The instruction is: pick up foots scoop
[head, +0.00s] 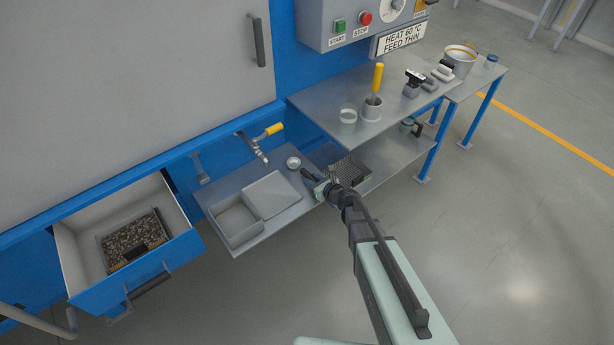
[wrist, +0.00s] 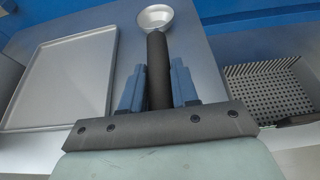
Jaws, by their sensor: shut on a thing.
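The foots scoop has a small round pale metal bowl (head: 293,162) and a dark handle (head: 309,175). It is at the right part of the low grey shelf under the blue machine. In the wrist view its bowl (wrist: 155,16) points away from me and its black handle (wrist: 158,65) runs back between my fingers. My gripper (head: 321,183) is shut on the handle, with a blue-grey finger on each side in the wrist view (wrist: 158,90). The end of the handle is hidden by my gripper. I cannot tell whether the scoop touches the shelf.
Left of the scoop are a flat grey tray (head: 272,194) and an open box (head: 236,224). A perforated basket (head: 352,170) is close on the right. A yellow-handled valve (head: 262,142) hangs behind. An open drawer (head: 185,252) is far left; a workbench (head: 330,110) stands at right.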

